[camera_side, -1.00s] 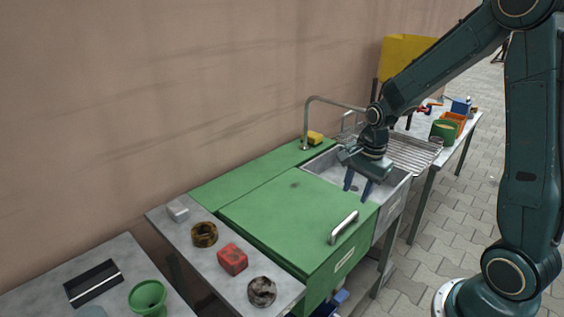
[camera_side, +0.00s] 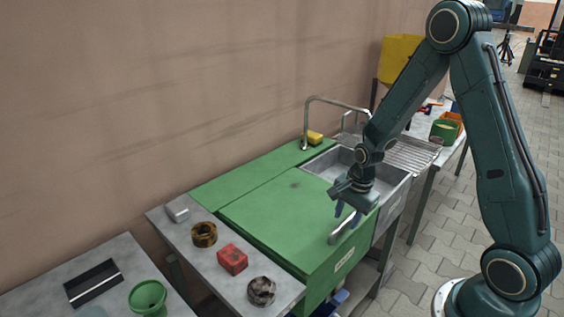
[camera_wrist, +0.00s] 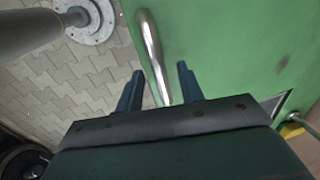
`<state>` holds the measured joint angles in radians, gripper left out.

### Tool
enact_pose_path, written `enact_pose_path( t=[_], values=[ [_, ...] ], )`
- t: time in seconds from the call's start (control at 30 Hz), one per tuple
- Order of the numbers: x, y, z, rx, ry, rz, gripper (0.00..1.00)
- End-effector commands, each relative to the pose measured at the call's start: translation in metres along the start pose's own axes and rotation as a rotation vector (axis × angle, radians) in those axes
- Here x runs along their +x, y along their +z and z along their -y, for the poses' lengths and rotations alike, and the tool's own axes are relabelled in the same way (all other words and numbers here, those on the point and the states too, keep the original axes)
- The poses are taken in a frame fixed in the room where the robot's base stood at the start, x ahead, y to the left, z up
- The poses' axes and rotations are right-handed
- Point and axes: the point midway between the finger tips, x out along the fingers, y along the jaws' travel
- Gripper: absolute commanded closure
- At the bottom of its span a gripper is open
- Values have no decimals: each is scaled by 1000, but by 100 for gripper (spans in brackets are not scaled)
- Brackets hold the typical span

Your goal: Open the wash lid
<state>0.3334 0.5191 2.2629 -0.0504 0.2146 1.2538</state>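The wash lid (camera_side: 285,222) is a flat green panel, lying closed on the green wash cabinet left of the sink. Its metal bar handle (camera_side: 338,233) sits near the front right edge; it also shows in the wrist view (camera_wrist: 152,50). My gripper (camera_side: 347,214) is open and empty, above the far end of the handle. In the wrist view the two dark fingers (camera_wrist: 160,88) point along the lid, with the handle's near end between them. I cannot tell whether the fingers touch the handle.
A steel sink (camera_side: 340,162) with a tall tap (camera_side: 308,115) and a yellow sponge-like block (camera_side: 315,137) stands behind the lid. A grey table on the left holds a red block (camera_side: 232,259), a brown ring (camera_side: 204,234) and a dark round part (camera_side: 261,291). The wall is behind.

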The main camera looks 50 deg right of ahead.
Motion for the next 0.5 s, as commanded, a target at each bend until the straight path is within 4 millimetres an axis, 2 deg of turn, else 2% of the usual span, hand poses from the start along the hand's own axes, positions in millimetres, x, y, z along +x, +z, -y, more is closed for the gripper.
enact_pose_path(
  t=[0.33, 0.5],
  values=[
    [2, 0, 0, 0, 0, 0, 64],
    [2, 0, 0, 0, 0, 0, 98]
  ],
)
